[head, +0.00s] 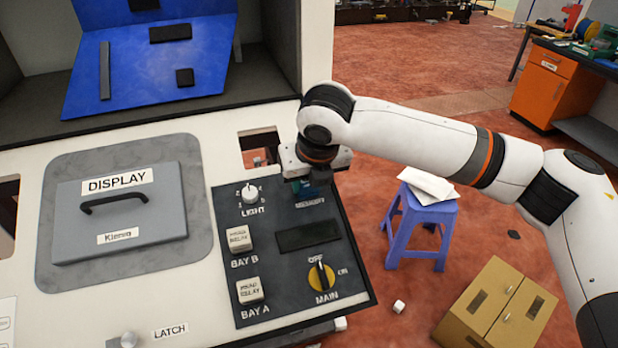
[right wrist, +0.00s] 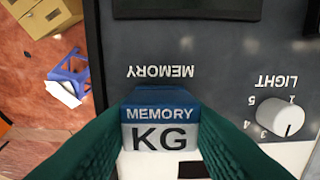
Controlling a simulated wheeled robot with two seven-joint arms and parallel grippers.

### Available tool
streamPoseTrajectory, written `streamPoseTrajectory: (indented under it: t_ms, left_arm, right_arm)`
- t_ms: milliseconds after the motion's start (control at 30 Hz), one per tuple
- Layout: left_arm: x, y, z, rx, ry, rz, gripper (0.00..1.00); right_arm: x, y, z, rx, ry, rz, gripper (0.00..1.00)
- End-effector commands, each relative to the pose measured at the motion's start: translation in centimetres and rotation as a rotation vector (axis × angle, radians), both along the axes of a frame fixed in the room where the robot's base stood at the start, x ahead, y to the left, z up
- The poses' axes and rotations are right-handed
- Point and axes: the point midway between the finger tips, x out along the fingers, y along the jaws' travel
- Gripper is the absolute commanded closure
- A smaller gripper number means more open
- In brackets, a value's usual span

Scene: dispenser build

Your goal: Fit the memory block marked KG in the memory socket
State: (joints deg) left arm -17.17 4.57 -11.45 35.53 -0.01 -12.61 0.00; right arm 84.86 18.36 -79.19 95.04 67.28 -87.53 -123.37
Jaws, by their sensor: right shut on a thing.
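The blue-and-white memory block marked KG (right wrist: 160,128) is held between the green fingers of my right gripper (right wrist: 158,150), with its lettering facing the wrist camera. In the head view my right gripper (head: 312,187) is low over the far end of the dark control panel (head: 285,275), just behind the MEMORY label. The label also shows right by the block in the right wrist view. The memory socket is hidden by the block and fingers, and I cannot tell whether the block is in it. My left gripper is not in view.
Beside the gripper is the LIGHT knob (head: 250,194). Two relay blocks (head: 239,238) and the MAIN switch (head: 321,277) are nearer. A dark rectangular area (head: 308,235) lies just in front of the MEMORY label.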

Motion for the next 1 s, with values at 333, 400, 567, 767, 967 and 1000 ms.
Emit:
streamPoseTrajectory:
  t_ms: [333, 400, 567, 767, 967, 1000]
  left_arm:
    - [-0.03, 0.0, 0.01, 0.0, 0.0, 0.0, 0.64]
    - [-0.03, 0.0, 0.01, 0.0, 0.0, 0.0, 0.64]
    - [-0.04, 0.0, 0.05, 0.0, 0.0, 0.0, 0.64]
    - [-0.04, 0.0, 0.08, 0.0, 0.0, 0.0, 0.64]
    - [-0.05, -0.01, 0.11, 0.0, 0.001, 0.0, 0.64]
    - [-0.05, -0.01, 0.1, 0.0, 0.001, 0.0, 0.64]
  right_arm:
    - [0.01, -0.01, -0.02, 0.0, 0.0, 0.0, 0.9]
    - [0.03, 0.0, -0.06, 0.0, 0.0, 0.0, 0.9]
    - [0.09, 0.03, -0.23, 0.0, 0.0, 0.0, 0.9]
    - [0.19, 0.05, -0.47, 0.0, 0.001, 0.0, 0.9]
    - [0.25, 0.07, -0.76, 0.0, 0.002, -0.001, 0.9]
    - [0.25, 0.07, -0.72, 0.0, 0.001, -0.001, 0.9]
